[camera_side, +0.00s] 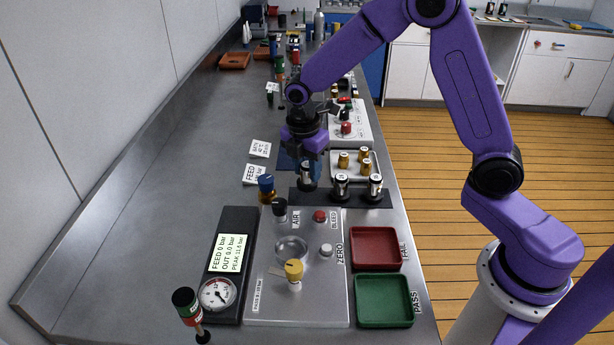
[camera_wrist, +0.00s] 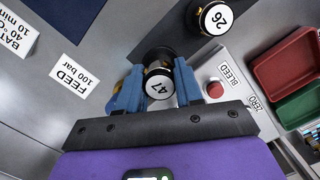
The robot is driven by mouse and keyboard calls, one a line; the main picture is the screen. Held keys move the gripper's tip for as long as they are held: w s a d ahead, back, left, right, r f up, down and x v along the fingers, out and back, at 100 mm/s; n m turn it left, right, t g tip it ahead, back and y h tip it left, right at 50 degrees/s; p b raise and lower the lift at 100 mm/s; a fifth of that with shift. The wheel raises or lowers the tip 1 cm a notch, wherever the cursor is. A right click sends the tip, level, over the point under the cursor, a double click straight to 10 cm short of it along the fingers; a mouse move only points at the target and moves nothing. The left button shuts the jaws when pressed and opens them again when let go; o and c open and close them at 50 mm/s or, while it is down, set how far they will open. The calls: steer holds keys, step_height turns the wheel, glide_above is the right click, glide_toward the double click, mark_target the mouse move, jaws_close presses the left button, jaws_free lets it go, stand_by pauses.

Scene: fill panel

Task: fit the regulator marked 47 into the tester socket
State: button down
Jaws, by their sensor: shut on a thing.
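The regulator marked 47 (camera_wrist: 159,86) is between the two blue fingers of my gripper (camera_wrist: 156,88) in the wrist view, its white numbered cap facing the camera. My gripper (camera_side: 307,166) is shut on it. In the side view this silver and black regulator (camera_side: 307,180) is upright at the left end of a dark mat (camera_side: 330,198); I cannot tell if it touches the mat. The tester panel (camera_side: 322,285) lies nearer the side camera, with a round, clear-rimmed recess (camera_side: 291,249) that looks like the socket. It is apart from the regulator.
Two more regulators (camera_side: 341,187) (camera_side: 375,187) stand on the mat; one marked 26 (camera_wrist: 214,18) shows in the wrist view. The panel carries AIR, red BLEED (camera_side: 319,216), ZERO (camera_side: 326,250) and yellow (camera_side: 294,270) knobs. Red (camera_side: 376,248) and green (camera_side: 384,300) trays lie right.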

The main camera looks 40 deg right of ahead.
steer(key=s+d+r, duration=0.2)
steer(key=s+r, duration=0.8)
steer(key=s, duration=0.3)
steer(key=s+a+r, duration=0.2)
steer(key=s+a, duration=0.8)
steer(key=w+a+f, duration=0.2)
steer(key=w+f, duration=0.1)
steer(key=w+a+f, duration=0.2)
steer(key=w+f, duration=0.1)
steer(key=w, duration=0.1)
steer(key=w+a+f, duration=0.3)
steer(key=w, duration=0.1)
steer(key=shift+w+f, duration=0.2)
steer(key=shift+a+f, duration=0.1)
steer(key=shift+f, duration=1.5)
steer(key=shift+f, duration=0.1)
